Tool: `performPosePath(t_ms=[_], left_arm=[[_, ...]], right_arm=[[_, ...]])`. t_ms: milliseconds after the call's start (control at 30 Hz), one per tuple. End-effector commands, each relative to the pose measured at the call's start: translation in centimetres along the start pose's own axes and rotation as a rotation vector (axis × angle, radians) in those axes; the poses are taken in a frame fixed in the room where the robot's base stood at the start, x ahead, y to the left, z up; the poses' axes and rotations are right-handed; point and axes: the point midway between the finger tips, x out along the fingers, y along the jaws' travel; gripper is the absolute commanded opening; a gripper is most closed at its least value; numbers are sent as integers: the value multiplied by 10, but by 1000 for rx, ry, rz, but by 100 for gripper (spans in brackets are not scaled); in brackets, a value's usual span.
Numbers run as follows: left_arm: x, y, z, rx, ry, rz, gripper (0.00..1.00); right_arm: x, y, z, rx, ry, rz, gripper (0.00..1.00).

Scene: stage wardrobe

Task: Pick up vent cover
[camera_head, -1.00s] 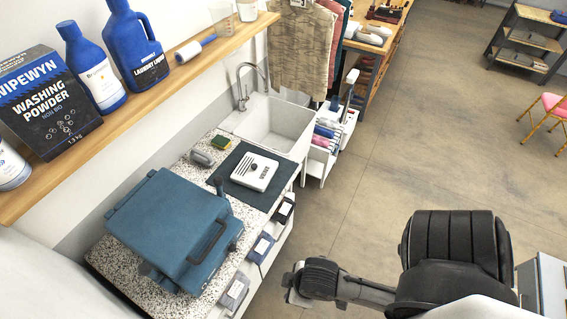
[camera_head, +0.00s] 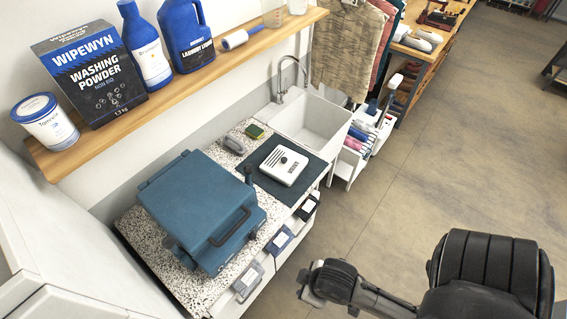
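A white, square, rounded plate with dark slots and a dark round spot, which looks like the vent cover (camera_head: 290,157), lies flat on a dark mat (camera_head: 262,180) on the speckled counter beside the sink. My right arm comes in from the lower right. Its gripper end (camera_head: 312,286) is over the floor in front of the counter, well apart from the vent cover. Its fingers are too small and dark to tell whether they are open. My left gripper is out of view.
A blue case (camera_head: 200,205) with a handle fills the near counter (camera_head: 150,240). A sponge (camera_head: 255,131) and a grey object (camera_head: 233,145) lie by the mat. The sink (camera_head: 315,122) is behind it. A wooden shelf (camera_head: 205,75) with bottles overhangs the wall side.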

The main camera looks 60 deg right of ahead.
Motion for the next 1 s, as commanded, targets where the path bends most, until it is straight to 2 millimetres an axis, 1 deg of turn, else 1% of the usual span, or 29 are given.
performPosePath(t_ms=[367,600,1000], left_arm=[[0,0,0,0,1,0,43],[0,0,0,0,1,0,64],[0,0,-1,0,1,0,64]], right_arm=[[0,2,1,-7,-2,5,43],[0,2,1,-7,-2,5,43],[0,0,0,-1,-1,1,43]])
